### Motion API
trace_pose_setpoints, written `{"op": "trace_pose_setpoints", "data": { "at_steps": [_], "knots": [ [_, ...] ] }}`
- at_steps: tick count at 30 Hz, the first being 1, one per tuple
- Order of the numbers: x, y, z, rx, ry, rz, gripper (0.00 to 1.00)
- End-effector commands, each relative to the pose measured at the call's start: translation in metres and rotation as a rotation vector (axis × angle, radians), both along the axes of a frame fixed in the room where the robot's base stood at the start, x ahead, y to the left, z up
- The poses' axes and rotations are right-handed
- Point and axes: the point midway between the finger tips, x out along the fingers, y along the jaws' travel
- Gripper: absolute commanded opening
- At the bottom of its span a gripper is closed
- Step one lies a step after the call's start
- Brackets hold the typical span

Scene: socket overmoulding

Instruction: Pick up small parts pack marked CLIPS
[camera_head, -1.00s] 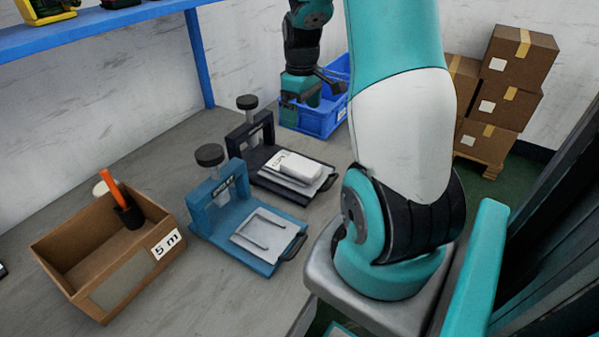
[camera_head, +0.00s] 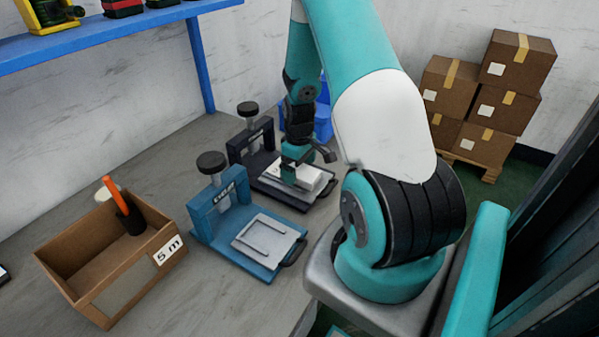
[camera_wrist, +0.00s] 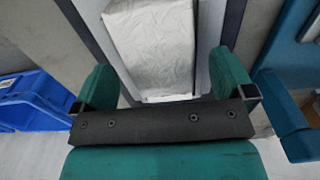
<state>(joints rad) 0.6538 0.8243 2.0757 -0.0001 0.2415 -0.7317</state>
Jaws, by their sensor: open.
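The white pack (camera_head: 309,178) lies on the plate of the dark press (camera_head: 268,178). Its lettering is covered now in the head view. My gripper (camera_head: 290,182) is low over the pack's left part and hides some of it. In the wrist view the pack (camera_wrist: 150,45) is a crumpled white block just past my open gripper (camera_wrist: 165,84). One finger is on each side of its near end, with gaps between. No grip on the pack shows.
A blue press (camera_head: 222,215) with a bare plate stands nearer on the table. A cardboard box (camera_head: 130,280) marked 5 m, with an orange-handled tool, is at left. A blue bin (camera_head: 323,122) is behind my arm. Cartons (camera_head: 500,105) stand at back right.

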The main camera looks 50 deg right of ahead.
Motion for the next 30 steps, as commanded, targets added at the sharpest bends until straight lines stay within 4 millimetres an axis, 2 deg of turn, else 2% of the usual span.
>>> {"op": "trace_pose_setpoints", "data": {
  "at_steps": [3, 10, 11, 17, 19, 20, 26, 30],
  "knots": [
    [-0.001, 0.0, -0.01, 0.001, 0.001, -0.001, 1.0],
    [0.0, 0.0, -0.011, 0.0, 0.0, -0.001, 1.0],
    [0.0, 0.0, -0.011, 0.0, 0.0, -0.001, 0.95],
    [0.0, 0.0, -0.011, 0.0, 0.0, -0.001, 0.5],
    [0.0, 0.0, -0.011, 0.0, 0.0, -0.001, 0.5],
    [0.0, 0.0, -0.011, 0.0, 0.0, -0.001, 0.46],
    [0.0, 0.0, -0.01, 0.0, 0.0, -0.001, 0.46],
    [0.0, -0.001, -0.001, -0.002, -0.002, -0.001, 0.46]
  ]
}}
